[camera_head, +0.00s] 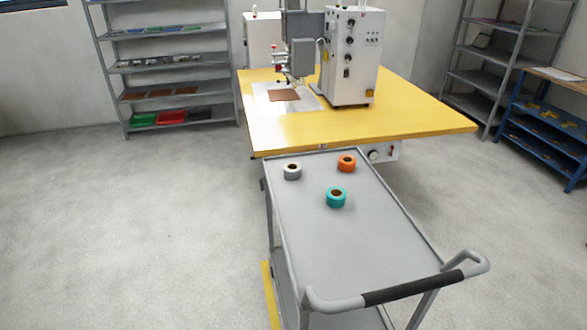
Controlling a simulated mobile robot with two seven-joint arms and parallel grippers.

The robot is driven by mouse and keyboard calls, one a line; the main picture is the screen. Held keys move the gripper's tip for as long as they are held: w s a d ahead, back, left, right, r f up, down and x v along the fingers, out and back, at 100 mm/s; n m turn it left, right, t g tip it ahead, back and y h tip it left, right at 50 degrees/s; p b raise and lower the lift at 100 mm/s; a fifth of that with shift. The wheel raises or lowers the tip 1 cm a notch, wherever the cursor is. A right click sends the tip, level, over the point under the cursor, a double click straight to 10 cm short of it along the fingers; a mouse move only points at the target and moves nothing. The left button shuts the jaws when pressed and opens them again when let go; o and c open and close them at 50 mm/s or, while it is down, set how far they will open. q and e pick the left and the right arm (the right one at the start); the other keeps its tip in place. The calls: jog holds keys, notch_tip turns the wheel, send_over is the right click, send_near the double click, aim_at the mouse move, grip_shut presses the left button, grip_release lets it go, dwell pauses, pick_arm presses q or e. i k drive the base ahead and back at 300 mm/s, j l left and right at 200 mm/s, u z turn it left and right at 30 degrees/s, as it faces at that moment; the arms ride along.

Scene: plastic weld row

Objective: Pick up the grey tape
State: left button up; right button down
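The grey tape (292,172) is a small roll with a dark centre. It lies flat on the top shelf of a grey cart, near the cart's far left corner. An orange tape (347,163) lies to its right, close to the far edge. A teal tape (336,197) lies to its right and closer to me. The rolls stand apart from one another. Neither of my grippers is in view.
The grey cart (350,245) has a raised rim and a handle (415,287) at its near end. Behind it stands a yellow table (420,118) with a white machine (349,60). Shelves (165,65) line the back. The floor at left is clear.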

aim_at(292, 171)
jog(key=j, duration=1.6)
jog(key=i+j+z, duration=0.1)
jog(key=i+j, duration=0.55)
jog(key=j, duration=0.2)
jog(key=l+z, duration=0.05)
